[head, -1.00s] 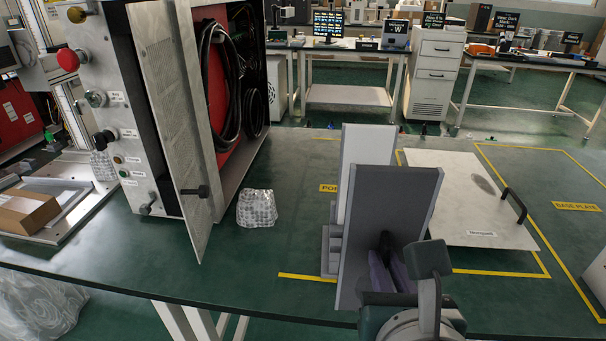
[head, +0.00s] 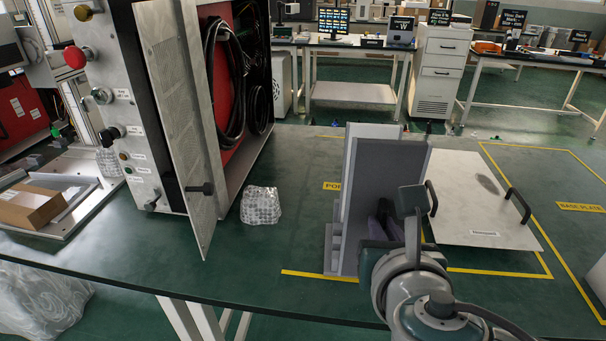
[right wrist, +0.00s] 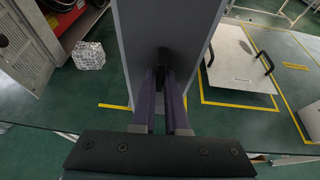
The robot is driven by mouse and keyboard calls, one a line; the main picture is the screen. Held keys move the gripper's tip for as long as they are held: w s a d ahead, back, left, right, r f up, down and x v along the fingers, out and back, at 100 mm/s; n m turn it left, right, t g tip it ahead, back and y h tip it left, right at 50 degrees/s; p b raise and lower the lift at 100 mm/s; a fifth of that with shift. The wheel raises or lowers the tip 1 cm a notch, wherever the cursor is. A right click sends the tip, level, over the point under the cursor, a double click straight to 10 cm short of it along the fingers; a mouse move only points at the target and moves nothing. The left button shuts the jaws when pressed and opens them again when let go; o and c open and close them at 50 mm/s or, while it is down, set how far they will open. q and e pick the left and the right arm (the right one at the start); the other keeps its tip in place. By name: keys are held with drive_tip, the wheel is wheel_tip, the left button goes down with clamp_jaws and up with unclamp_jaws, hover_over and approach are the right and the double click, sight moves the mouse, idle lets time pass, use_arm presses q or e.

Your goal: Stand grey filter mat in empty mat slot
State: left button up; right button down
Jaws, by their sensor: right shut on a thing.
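The grey filter mat (head: 392,165) stands upright, dark-faced with a light edge. My right gripper (head: 384,218) is shut on a small black grip low on its near face. In the right wrist view the gripper's two purple fingers (right wrist: 163,75) close on that grip, and the mat (right wrist: 165,28) fills the upper middle. A pale panel (head: 372,130) stands just behind the mat. A grey slotted holder (head: 334,248) shows at the mat's lower left. The mat hides most of the holder, so I cannot tell whether its foot is inside a slot. My left gripper is not in view.
A tall cabinet (head: 100,120) with an open perforated door (head: 180,110) stands at left. A bubble-wrapped item (head: 260,205) lies between it and the holder. A metal plate (head: 475,195) with black handles lies at right. The table front between is clear.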

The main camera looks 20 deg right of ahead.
sight(378, 198)
drive_tip(key=shift+w+d+b, duration=0.2)
drive_tip(key=shift+w+d, duration=0.3)
drive_tip(key=shift+w, duration=0.45)
drive_tip(key=shift+w+d+b, duration=0.25)
drive_tip(key=shift+w+d, duration=0.3)
drive_tip(key=shift+w, duration=0.4)
drive_tip(key=shift+w+d+b, duration=0.2)
drive_tip(key=shift+w+d, duration=0.3)
drive_tip(key=shift+w, duration=0.45)
drive_tip(key=shift+w+d, duration=0.1)
